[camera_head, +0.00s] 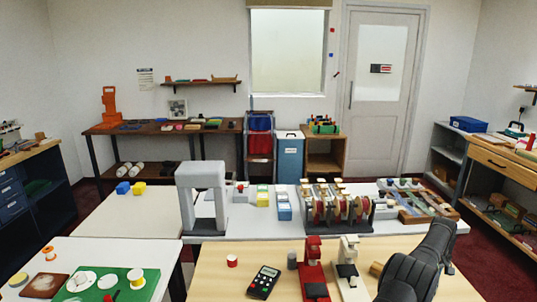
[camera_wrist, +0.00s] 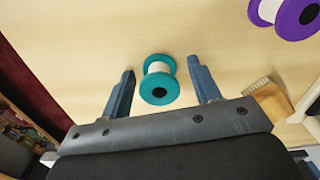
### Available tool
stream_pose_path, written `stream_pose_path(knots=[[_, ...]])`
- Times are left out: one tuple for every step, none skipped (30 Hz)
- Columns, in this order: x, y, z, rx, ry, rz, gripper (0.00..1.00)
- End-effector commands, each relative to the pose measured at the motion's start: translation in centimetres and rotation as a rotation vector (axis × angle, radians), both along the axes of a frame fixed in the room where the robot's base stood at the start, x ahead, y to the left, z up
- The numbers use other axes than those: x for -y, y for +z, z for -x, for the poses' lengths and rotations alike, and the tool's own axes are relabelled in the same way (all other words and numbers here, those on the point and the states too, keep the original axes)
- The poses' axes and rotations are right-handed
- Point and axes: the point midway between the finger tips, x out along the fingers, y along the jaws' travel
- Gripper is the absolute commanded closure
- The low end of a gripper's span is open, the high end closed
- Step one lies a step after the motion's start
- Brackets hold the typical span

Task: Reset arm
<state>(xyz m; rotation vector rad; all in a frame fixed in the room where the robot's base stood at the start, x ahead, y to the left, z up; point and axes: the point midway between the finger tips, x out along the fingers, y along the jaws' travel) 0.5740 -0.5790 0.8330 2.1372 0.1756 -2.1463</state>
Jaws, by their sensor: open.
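My gripper (camera_wrist: 161,68) is open in the wrist view, with its two blue-grey fingers spread apart over the pale wood surface. A teal spool (camera_wrist: 159,87) with a white middle lies between the fingers, with a gap on each side. The fingers hold nothing. In the head view my black arm (camera_head: 408,278) reaches over the right part of the near wooden table (camera_head: 215,285). The fingertips and the teal spool cannot be made out there.
A purple spool (camera_wrist: 297,18) and a wooden brush-like piece (camera_wrist: 268,100) lie right of the fingers. On the near table stand a red device (camera_head: 314,272), a white device (camera_head: 350,274), a grey cylinder (camera_head: 292,260) and a calculator (camera_head: 264,281). A grey arch (camera_head: 201,180) stands behind.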

Motion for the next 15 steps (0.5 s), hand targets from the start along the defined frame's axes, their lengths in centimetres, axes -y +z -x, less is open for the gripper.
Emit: stream_pose_path(knots=[[0.2, 2.1, -0.2, 0.009, 0.0, 0.01, 0.43], [0.2, 2.7, -0.2, 0.009, 0.0, 0.01, 0.43], [0.2, 3.4, -0.2, 0.008, 0.0, 0.009, 0.43], [0.2, 4.0, -0.2, 0.008, 0.0, 0.009, 0.43], [0.2, 4.6, -0.2, 0.008, 0.0, 0.009, 0.43], [0.2, 5.4, -0.2, 0.007, 0.0, 0.008, 0.43], [0.2, 6.0, -0.2, 0.008, 0.0, 0.008, 0.43], [0.2, 6.6, -0.2, 0.007, 0.0, 0.008, 0.43], [0.2, 7.3, -0.2, 0.007, 0.0, 0.008, 0.43], [0.2, 8.0, -0.2, 0.008, 0.0, 0.009, 0.43], [0.2, 8.6, -0.2, 0.007, 0.0, 0.008, 0.43], [0.2, 9.2, -0.2, 0.007, 0.0, 0.008, 0.43], [0.2, 9.8, -0.2, 0.007, 0.0, 0.008, 0.43], [0.2, 10.3, -0.2, 0.007, 0.0, 0.008, 0.43], [0.2, 10.9, -0.2, 0.007, 0.0, 0.008, 0.43]])
